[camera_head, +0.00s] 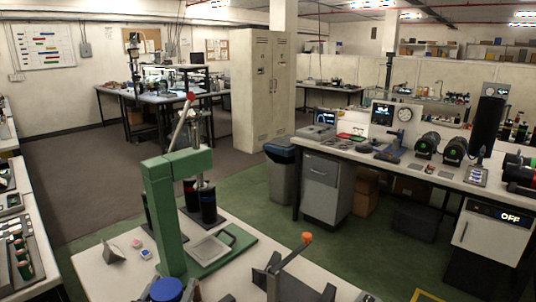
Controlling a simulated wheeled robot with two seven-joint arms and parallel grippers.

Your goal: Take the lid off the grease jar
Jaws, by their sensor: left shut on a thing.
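A round blue lid (167,288) shows at the bottom edge of the head view, at the near side of the white bench. I take it for the grease jar's lid; the jar body below it is hidden or cut off by the frame. My left gripper (169,296) is at the lid, with dark and yellow parts showing on both sides of it. It is shut on the lid, as far as the cut-off view shows. I cannot tell whether the lid still touches the jar. My right gripper is not in view.
A green press (165,215) with a raised lever stands on the white bench (110,275) behind the lid. Dark cylinders (208,203) stand beside it. A dark clamp with an orange knob (307,238) is to the right. Small items lie left of the press.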

